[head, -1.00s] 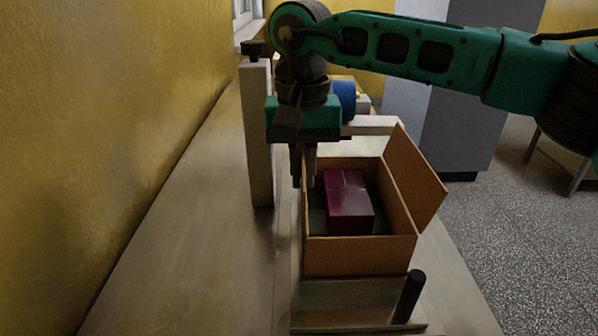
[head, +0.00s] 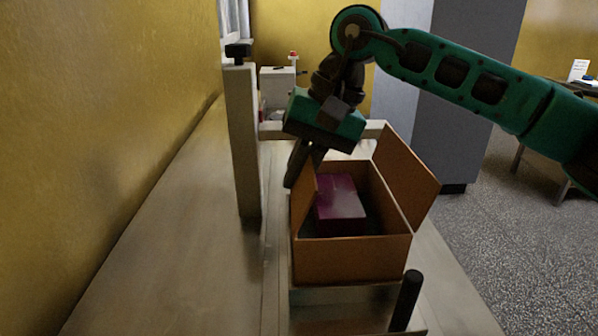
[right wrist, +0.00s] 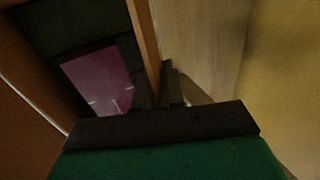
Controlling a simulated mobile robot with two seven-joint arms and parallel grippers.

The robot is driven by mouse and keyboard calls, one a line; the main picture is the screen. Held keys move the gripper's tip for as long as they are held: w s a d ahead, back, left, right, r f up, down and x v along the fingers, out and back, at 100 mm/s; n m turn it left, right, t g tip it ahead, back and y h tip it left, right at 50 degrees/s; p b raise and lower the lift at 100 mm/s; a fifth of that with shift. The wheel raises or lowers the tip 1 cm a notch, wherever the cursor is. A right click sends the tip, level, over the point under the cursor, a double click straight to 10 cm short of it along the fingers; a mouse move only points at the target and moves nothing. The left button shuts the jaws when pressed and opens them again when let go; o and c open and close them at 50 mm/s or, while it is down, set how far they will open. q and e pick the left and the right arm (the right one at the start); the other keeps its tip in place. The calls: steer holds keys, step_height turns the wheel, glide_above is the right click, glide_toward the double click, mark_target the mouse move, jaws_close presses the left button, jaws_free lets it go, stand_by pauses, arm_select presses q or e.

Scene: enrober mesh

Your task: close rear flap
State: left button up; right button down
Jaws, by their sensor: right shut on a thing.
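An open orange-brown box (head: 350,262) stands on the bench with a dark red block (head: 340,202) inside. The block also shows in the right wrist view (right wrist: 100,80). One flap (head: 408,180) on the picture's right side stands open, leaning outward. On the left side a flap (head: 309,192) stands up in the fingers of my right gripper (head: 302,165). That gripper is tilted and shut on this flap. Its edge (right wrist: 145,40) runs to the dark fingertips in the right wrist view; the hand hides part of the grip. I cannot see my left gripper.
A pale upright post (head: 242,140) with a black knob stands left of the box, close to my gripper. A crossbar (head: 365,131) runs behind the box. A black peg (head: 405,300) stands in front. The bench at left is clear, beside a yellow wall.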

steer(key=c, duration=1.4)
jaws_free()
arm_select(q)
steer(key=shift+a+f, duration=0.15)
arm_select(e)
steer(key=shift+o, duration=0.4)
steer(key=shift+r, duration=0.1)
arm_select(q)
steer(key=shift+s+a+r+p, duration=0.2)
steer(key=shift+a+r+p, duration=0.1)
steer(key=shift+p, duration=0.45)
arm_select(e)
steer(key=v, duration=1.2)
steer(key=shift+d+r, duration=0.15)
steer(key=shift+r, duration=0.25)
